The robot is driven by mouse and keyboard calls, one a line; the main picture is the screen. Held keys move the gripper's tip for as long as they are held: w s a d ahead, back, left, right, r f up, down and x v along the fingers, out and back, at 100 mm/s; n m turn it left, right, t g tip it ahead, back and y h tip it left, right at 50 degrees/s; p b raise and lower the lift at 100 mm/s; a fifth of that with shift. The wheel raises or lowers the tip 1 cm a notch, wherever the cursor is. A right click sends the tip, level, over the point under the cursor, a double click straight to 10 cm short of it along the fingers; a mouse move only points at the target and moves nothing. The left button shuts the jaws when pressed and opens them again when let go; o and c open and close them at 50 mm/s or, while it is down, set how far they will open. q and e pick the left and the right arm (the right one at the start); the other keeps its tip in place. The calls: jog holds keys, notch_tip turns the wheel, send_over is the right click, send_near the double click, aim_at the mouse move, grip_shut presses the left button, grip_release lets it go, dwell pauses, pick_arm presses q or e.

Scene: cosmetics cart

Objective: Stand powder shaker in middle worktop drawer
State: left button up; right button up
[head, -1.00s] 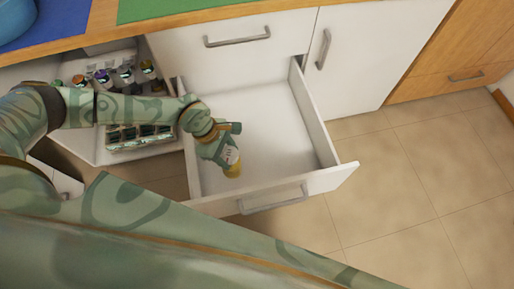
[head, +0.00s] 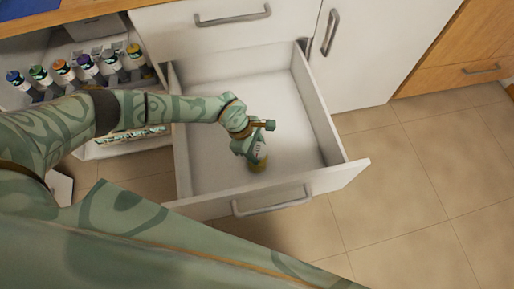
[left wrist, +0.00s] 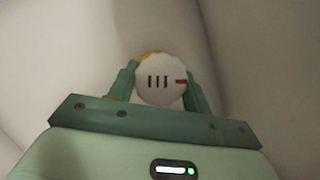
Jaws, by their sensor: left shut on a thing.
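The powder shaker (head: 258,157) is in my left gripper (head: 257,146), inside the open middle drawer (head: 211,169). In the left wrist view the shaker's round white top (left wrist: 160,82), with dark slots and a red mark, sits between the two green fingers (left wrist: 160,88). The shaker looks roughly upright. I cannot tell whether its base touches the drawer floor. My right gripper is not in view.
The drawer is otherwise empty, with free floor around the shaker. Its front handle (head: 271,201) faces me. Several bottles with coloured caps (head: 86,66) stand on an open shelf at left. A closed drawer (head: 233,32) is above, and a white door (head: 385,50) is at right.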

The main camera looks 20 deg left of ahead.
pick_arm(q)
jog(key=shift+r, duration=0.1)
jog(key=o, duration=1.4)
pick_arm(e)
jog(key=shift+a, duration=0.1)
pick_arm(q)
jog(key=shift+a+r, duration=0.1)
jog(key=shift+r, duration=0.2)
jog(key=shift+p+v, duration=2.45)
jog(key=shift+v, duration=3.25)
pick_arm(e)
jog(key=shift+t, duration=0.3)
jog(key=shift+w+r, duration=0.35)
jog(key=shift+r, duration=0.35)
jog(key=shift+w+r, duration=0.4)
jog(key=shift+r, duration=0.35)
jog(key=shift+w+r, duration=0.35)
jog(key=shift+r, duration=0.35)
